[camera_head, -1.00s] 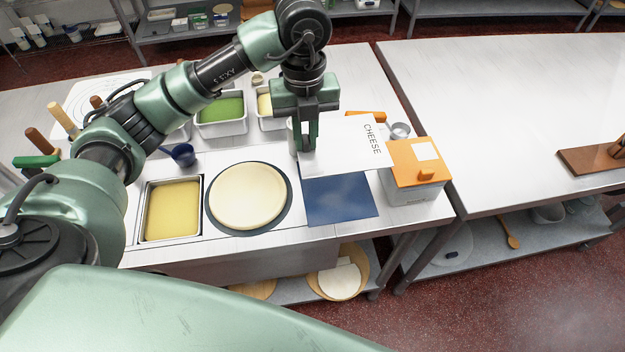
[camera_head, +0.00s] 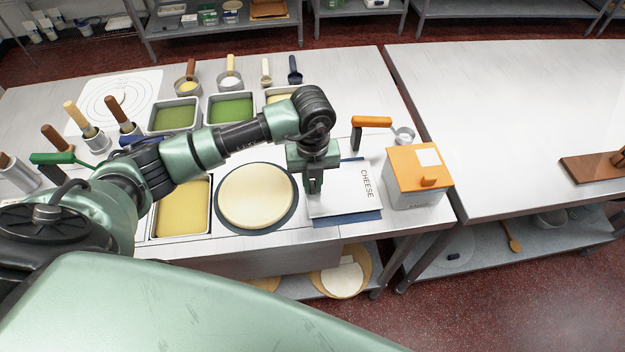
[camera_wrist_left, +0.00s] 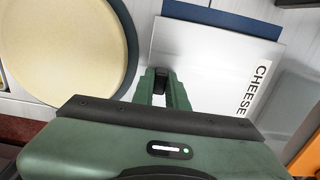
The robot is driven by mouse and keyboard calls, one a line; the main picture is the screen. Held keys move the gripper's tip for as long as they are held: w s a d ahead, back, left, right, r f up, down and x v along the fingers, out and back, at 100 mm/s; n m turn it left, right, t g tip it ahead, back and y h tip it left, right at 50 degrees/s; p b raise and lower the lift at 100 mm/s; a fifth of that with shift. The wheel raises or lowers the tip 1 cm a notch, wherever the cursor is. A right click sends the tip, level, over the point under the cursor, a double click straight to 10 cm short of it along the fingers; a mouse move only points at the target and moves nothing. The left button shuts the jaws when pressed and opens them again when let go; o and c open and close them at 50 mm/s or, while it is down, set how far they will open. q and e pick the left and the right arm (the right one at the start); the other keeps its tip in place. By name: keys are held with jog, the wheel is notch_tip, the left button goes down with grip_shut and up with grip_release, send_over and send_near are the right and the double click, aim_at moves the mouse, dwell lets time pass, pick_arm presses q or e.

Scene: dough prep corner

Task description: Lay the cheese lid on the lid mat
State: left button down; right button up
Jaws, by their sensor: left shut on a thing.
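The cheese lid (camera_head: 345,190) is a white flat plate marked CHEESE. It lies over the blue lid mat (camera_head: 348,219), covering most of it; a blue strip shows along the front edge. In the left wrist view the lid (camera_wrist_left: 205,65) hides all but a strip of the mat (camera_wrist_left: 225,18). My left gripper (camera_head: 315,190) is shut on the lid near its left side; it also shows in the left wrist view (camera_wrist_left: 165,85). I cannot tell whether the lid touches the mat. My right gripper is not in view.
A round dough disc (camera_head: 256,195) on a dark round base lies left of the lid. An orange-topped box (camera_head: 417,175) stands close on the right. A tray of yellow filling (camera_head: 181,208) is further left. Tubs with green contents (camera_head: 231,107) stand behind.

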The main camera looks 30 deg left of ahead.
pick_arm(q)
jog(key=shift+f, duration=0.2)
jog(key=c, duration=1.4)
grip_release()
jog(key=shift+r, duration=0.1)
jog(key=shift+r, duration=0.25)
jog(key=shift+r+b, duration=0.3)
jog(key=shift+r, duration=0.1)
notch_tip(320, 180, up, 11)
jog(key=b, duration=0.3)
